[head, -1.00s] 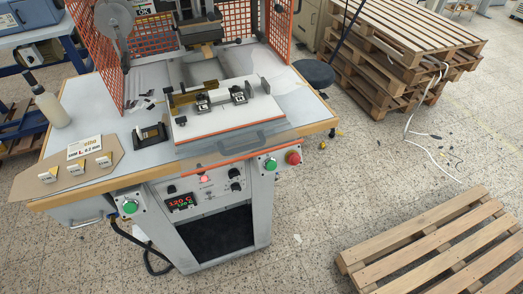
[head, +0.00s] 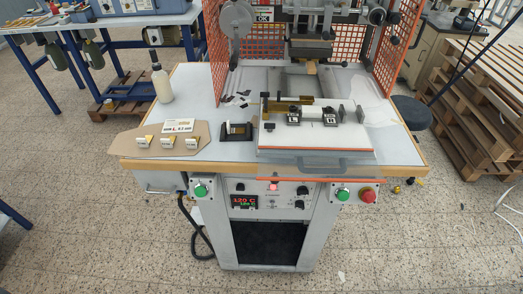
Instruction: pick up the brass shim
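Three small brass-coloured pieces with white tags lie in a row on a brown board at the left of the bench: a left one (head: 145,142), a middle one (head: 168,142) and a right one (head: 192,142). They look like shims, but the tag writing is too small to read. A white card (head: 179,127) stands behind them, with "L" and what looks like "0.2 mm" on it. Neither of my grippers shows in the head view.
The brown board (head: 122,147) lies near the bench's front edge. A small black holder (head: 236,131) stands beside it. The white press plate (head: 345,140) carries blocks marked L and R. A bottle (head: 162,84) stands at the back left. Orange mesh guards (head: 217,47) flank the press.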

